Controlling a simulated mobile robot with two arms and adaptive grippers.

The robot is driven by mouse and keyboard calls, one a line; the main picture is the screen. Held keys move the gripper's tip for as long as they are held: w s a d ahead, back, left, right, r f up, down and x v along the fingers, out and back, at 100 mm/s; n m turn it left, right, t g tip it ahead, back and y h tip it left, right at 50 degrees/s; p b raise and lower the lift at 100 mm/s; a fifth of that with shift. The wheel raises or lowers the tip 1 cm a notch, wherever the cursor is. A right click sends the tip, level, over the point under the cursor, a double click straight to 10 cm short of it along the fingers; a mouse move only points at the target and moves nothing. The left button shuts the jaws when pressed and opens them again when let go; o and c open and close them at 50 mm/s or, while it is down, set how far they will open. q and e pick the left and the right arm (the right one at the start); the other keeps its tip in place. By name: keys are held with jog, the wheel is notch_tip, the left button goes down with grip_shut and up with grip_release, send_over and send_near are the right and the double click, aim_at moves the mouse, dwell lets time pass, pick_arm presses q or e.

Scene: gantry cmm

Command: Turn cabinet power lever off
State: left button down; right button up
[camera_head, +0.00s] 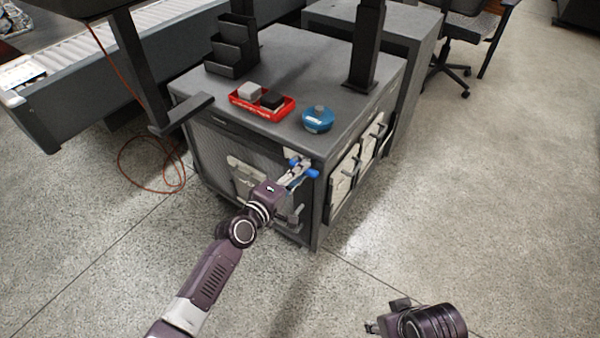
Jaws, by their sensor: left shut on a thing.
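The grey cabinet (345,120) stands in the middle of the view. My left arm reaches in from the lower left to its front face. My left gripper (303,168), with blue fingertips, is at the upper right corner of that face, shut on the power lever. The fingers mostly hide the lever, so its angle cannot be read. A small pale plate shows just above the fingertips. My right gripper (373,327) is at the bottom edge, low over the floor and away from the cabinet. Its fingers are too small and turned away to show their state.
On the cabinet top are a red tray (275,115) with a grey and a black block, a blue round container (318,119) and a dark stepped holder (233,50). Pale handled panels (343,187) are on the right side. A red cable (183,178) lies left; floor in front is clear.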

pick_arm(q)
jog(key=shift+r+n, duration=0.1)
jog(key=shift+n, duration=0.4)
jog(key=c, duration=1.8)
grip_release()
jog(key=shift+r, duration=0.1)
jog(key=v, duration=1.2)
jog(key=shift+w+a, duration=0.1)
jog(key=shift+a, duration=0.05)
